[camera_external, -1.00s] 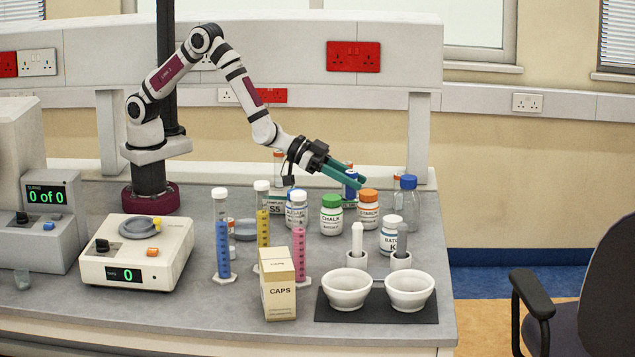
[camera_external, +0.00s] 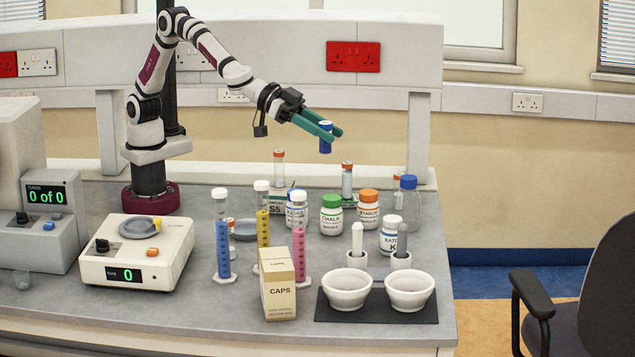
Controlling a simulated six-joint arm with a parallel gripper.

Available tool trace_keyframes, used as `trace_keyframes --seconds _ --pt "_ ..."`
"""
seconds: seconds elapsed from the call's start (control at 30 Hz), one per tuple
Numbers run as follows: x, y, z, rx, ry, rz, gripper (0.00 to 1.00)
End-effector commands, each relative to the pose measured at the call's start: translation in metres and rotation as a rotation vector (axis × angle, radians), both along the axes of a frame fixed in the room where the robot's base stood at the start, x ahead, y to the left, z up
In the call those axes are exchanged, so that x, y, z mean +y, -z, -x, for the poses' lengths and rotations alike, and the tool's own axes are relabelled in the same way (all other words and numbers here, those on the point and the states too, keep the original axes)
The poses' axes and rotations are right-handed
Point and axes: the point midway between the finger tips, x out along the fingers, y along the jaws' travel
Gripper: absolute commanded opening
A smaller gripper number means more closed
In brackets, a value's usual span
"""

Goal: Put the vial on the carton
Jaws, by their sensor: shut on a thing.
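My gripper (camera_external: 327,129) is shut on a small blue vial (camera_external: 325,145) and holds it roughly upright in the air, above the bottles at the back of the bench. Its upper part is partly hidden by the teal fingers. The carton (camera_external: 278,285), a cream box with a tan top marked CAPS, stands upright near the front of the bench. Its top looks bare. My gripper is well above and behind it, a little to the right in the picture.
Measuring cylinders with blue (camera_external: 221,235), yellow (camera_external: 263,215) and pink (camera_external: 299,255) contents stand beside and behind the carton. White mortars (camera_external: 347,290) are to its right. A green-capped chalk jar (camera_external: 331,215) and other bottles stand behind. A white balance (camera_external: 137,255) is at left.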

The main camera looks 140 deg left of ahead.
Motion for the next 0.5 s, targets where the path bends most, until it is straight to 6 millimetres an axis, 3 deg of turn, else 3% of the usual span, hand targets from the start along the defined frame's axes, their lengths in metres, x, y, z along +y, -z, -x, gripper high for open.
trace_keyframes --seconds 0.13,0.3,0.5 --pt "-0.088 -0.001 -0.015 0.0 0.069 0.0 0.0" --pt "-0.185 0.003 -0.012 0.002 0.135 -0.001 0.0" --pt "-0.247 0.01 0.0 0.002 0.18 -0.002 0.0"
